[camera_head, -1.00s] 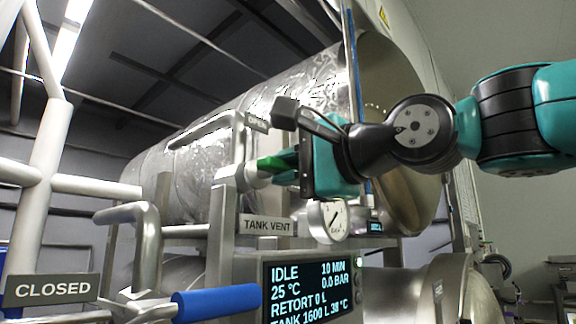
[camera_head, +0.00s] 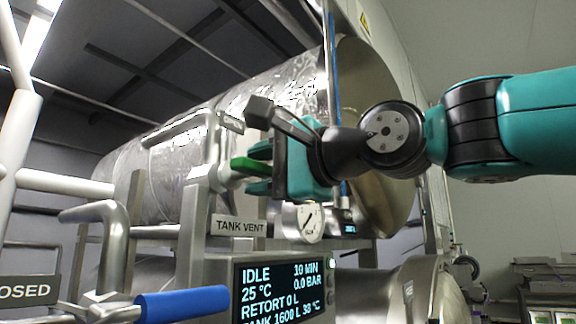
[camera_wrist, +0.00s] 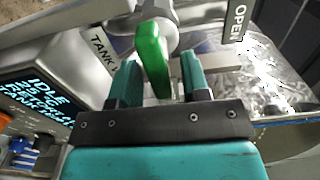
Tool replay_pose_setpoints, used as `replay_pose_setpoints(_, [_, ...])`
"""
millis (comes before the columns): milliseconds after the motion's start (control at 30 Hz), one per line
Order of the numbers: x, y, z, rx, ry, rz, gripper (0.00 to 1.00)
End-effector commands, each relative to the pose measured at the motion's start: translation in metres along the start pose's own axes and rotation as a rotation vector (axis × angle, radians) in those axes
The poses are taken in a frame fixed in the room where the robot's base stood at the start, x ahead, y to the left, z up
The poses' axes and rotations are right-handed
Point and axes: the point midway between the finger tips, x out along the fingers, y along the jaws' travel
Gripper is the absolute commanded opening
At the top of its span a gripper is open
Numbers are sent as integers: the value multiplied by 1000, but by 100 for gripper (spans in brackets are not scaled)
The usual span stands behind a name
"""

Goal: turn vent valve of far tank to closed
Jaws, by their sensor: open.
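The vent valve's green lever handle (camera_wrist: 152,58) sits on a metal pipe fitting above the TANK VENT label (camera_head: 239,226). In the head view the green handle (camera_head: 250,165) points right, toward my gripper (camera_head: 262,170). In the wrist view my gripper (camera_wrist: 158,82) is open, its two teal fingers on either side of the handle, with a gap visible at each side. An OPEN sign (camera_wrist: 238,22) is near the valve. The large foil-wrapped tank (camera_head: 270,105) lies behind. My gripper body hides part of the handle's end in the head view.
A display panel (camera_head: 285,290) reading IDLE is below the valve. A round gauge (camera_head: 310,223) is just right of the label. A blue-handled lever (camera_head: 182,304) and a CLOSED sign (camera_head: 25,291) are at lower left. Pipes crowd the left side.

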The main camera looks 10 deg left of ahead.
Motion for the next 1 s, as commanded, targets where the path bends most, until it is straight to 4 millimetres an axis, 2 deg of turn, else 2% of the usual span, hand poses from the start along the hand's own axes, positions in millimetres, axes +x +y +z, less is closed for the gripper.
replay_pose_setpoints(167, [-3, 1, 0, -1, 0, -1, 43])
replay_pose_setpoints(267, [-15, 2, -1, -2, 1, -4, 43])
replay_pose_setpoints(367, [-34, 5, 0, -3, 3, -3, 43])
replay_pose_setpoints(800, [-144, 3, -2, -3, 9, -3, 43])
replay_pose_setpoints(1000, [-168, 1, -2, -1, 4, -1, 43])
